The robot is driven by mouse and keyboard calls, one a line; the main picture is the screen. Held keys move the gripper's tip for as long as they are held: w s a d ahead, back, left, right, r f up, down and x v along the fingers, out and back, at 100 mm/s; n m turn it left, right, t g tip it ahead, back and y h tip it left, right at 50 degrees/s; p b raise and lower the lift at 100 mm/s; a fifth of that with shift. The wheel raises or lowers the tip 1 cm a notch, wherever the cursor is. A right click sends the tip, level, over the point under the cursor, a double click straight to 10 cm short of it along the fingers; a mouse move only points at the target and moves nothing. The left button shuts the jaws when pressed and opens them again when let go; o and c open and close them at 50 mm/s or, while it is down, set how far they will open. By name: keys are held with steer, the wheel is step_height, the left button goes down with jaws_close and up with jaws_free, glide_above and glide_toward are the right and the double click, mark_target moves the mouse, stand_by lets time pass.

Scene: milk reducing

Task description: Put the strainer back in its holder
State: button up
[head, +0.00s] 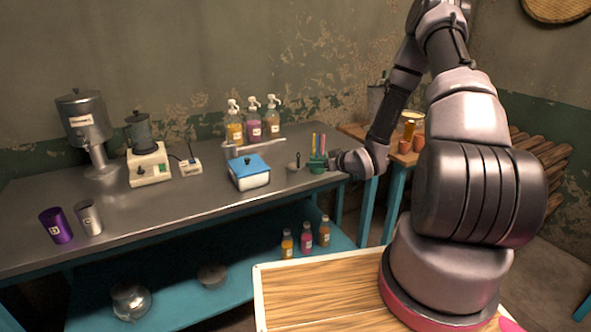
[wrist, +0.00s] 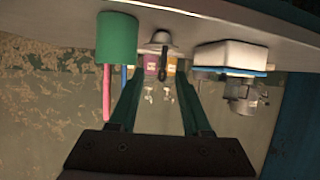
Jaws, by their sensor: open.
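A small metallic piece with a dark upright handle, apparently the strainer (head: 293,166), is near the table's right end. It also shows in the wrist view (wrist: 158,46), which is upside down. Whether it rests on a separate holder is too small to tell. My gripper (wrist: 160,78) is open and empty, its two green fingers spread. In the wrist view the dark handle appears between the fingertips; I see no contact. In the head view my gripper (head: 328,161) comes in from the right, level with the table top, partly lost against a green cup.
The green cup (wrist: 118,38) with coloured sticks stands close beside the strainer. A white box with a blue lid (head: 249,168) is on its other side. Pump bottles (head: 253,125) stand behind.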

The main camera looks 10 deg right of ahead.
mark_target(299, 168)
steer(key=x, duration=0.4)
steer(key=shift+w+a, duration=0.15)
steer(key=x, duration=0.4)
steer(key=shift+a+r, duration=0.15)
steer(key=shift+a, duration=0.35)
steer(key=shift+w+a, duration=0.15)
steer(key=shift+w, duration=0.3)
jaws_close()
